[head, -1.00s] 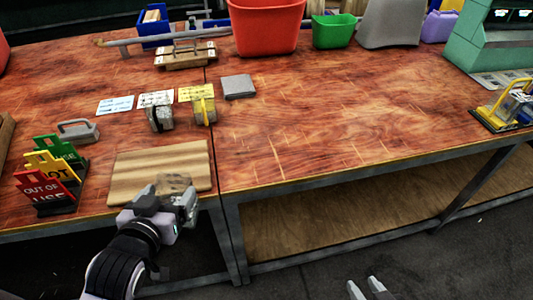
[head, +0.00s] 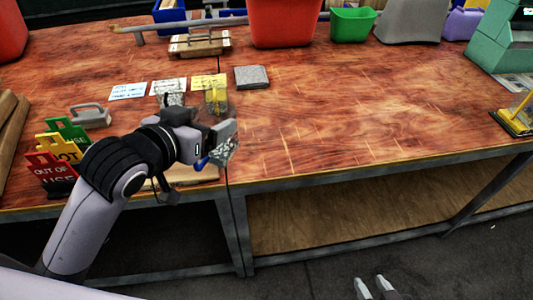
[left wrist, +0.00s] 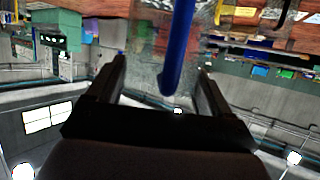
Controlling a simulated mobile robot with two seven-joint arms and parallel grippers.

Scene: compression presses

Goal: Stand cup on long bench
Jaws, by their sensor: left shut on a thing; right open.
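My left gripper (head: 225,137) is shut on a cup (head: 223,154), which looks clear or grey-speckled with a blue part like a handle. The gripper and my arm partly hide it. In the left wrist view the blue part (left wrist: 179,50) and the see-through body (left wrist: 148,72) show between the fingers. The cup appears above the front of the long bench (head: 330,130), near the seam in its red-brown top; its exact height and tilt are unclear. My right gripper (head: 375,288) is open and empty at the bottom of the head view, in front of the bench.
A wooden board (head: 195,174) lies partly hidden under my left arm. Red (head: 283,22) and green (head: 352,23) bins stand behind. The bench's middle right is clear.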

